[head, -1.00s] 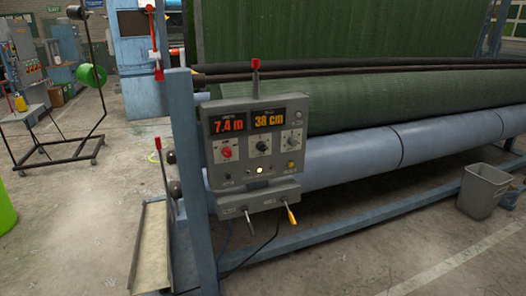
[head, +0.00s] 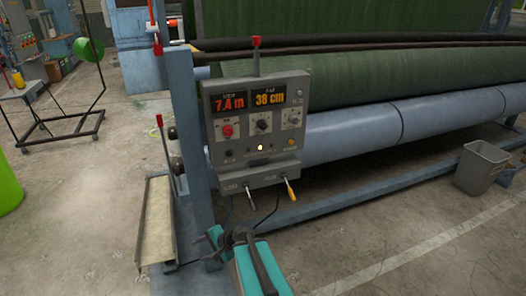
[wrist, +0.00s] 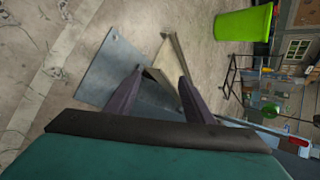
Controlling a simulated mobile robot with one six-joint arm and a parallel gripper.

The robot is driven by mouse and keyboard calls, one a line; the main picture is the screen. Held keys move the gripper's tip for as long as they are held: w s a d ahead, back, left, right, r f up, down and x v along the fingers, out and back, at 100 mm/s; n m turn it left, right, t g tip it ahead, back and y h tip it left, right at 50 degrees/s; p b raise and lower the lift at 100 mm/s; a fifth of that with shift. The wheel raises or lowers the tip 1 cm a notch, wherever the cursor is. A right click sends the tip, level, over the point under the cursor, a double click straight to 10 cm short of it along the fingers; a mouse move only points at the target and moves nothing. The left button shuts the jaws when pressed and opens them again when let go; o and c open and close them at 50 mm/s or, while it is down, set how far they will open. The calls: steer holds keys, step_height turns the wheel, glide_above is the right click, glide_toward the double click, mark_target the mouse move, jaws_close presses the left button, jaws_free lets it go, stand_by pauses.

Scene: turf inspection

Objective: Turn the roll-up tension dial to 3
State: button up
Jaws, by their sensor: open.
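The grey control panel (head: 256,150) stands on a blue post of the turf machine. Below its two displays, reading 7.4 m and 38 cm, is a row with a red knob (head: 227,131), a black dial (head: 263,126) and a grey dial (head: 294,119). The labels and scale marks are too small to read, so I cannot tell which is the roll-up tension dial or its setting. My gripper (head: 228,238) is below the panel, apart from it, open and empty. In the wrist view its dark fingers (wrist: 158,85) are spread toward the floor; the panel's face does not show there.
Two levers (head: 288,188) hang under the panel, one with a yellow handle. A red-tipped rod (head: 257,55) rises above it. A metal tray (head: 156,222) lies at the post's foot. A grey bin (head: 481,168) stands right. The floor in front is clear.

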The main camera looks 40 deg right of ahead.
steer(key=d+r+m+t+h+p, duration=0.2)
steer(key=d+r+m+t+h, duration=0.7)
steer(key=d+r, duration=1.7)
steer(key=s+d+r+m+g+h, duration=0.1)
steer(key=s+d+r+m+h, duration=0.1)
steer(key=s+d+r+m, duration=0.2)
steer(key=d+r+m, duration=0.3)
steer(key=d+r, duration=0.1)
steer(key=d, duration=0.2)
steer(key=shift+s+d+r+m+h+p, duration=0.2)
steer(key=shift+d+r+m+h+p, duration=0.1)
steer(key=shift+r+h+p, duration=0.1)
steer(key=shift+w+a, duration=0.1)
